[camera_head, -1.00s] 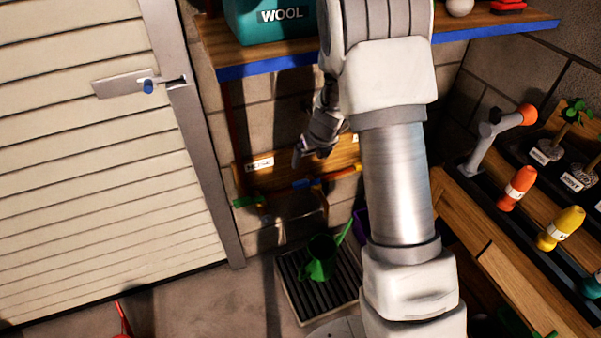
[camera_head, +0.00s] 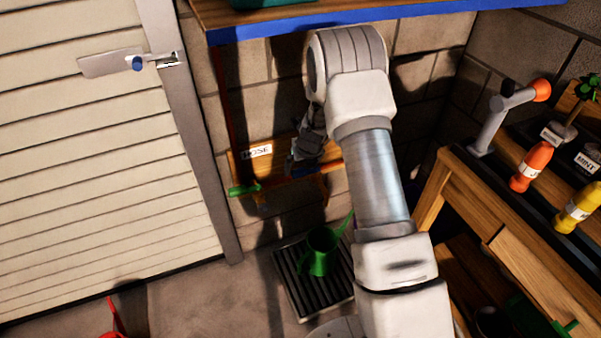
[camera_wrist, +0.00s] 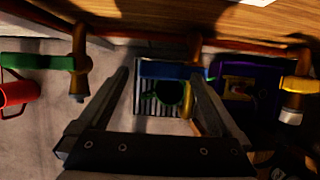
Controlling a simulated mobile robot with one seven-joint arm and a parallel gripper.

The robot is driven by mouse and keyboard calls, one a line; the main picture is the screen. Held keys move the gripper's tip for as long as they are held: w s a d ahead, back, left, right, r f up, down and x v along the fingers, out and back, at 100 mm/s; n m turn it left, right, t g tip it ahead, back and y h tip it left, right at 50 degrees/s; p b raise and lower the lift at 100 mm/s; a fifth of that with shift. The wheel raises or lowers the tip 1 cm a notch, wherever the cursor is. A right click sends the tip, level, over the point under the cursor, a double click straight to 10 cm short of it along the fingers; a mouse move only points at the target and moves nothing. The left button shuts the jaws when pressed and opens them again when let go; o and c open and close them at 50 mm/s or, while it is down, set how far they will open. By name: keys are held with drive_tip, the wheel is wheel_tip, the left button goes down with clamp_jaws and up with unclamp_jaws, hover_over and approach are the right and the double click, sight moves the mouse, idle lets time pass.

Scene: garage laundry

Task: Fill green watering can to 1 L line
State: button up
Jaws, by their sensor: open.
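The green watering can (camera_head: 322,250) stands on the slatted drain grate (camera_head: 292,292) on the floor. In the wrist view the can (camera_wrist: 172,93) is far below, seen between my fingers. My gripper (camera_wrist: 160,76) is open, with its fingers apart. The blue tap lever (camera_wrist: 170,70) lies across the gap near the fingertips; contact is unclear. A tap with a green lever (camera_wrist: 38,62) is to its left. In the head view my gripper (camera_head: 306,160) is at the wall taps and mostly hides the blue lever. The can's 1 L line is not visible.
A wooden board with a HOSE label (camera_head: 257,151) backs the taps. A blue-edged shelf (camera_head: 390,27) is above. A wooden bench (camera_head: 470,195) with coloured bottles is at right. A red can (camera_wrist: 17,93) and a purple container (camera_wrist: 236,88) are on either side below.

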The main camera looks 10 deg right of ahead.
drive_tip(key=shift+w+f, duration=0.3)
drive_tip(key=shift+f, duration=0.35)
clamp_jaws()
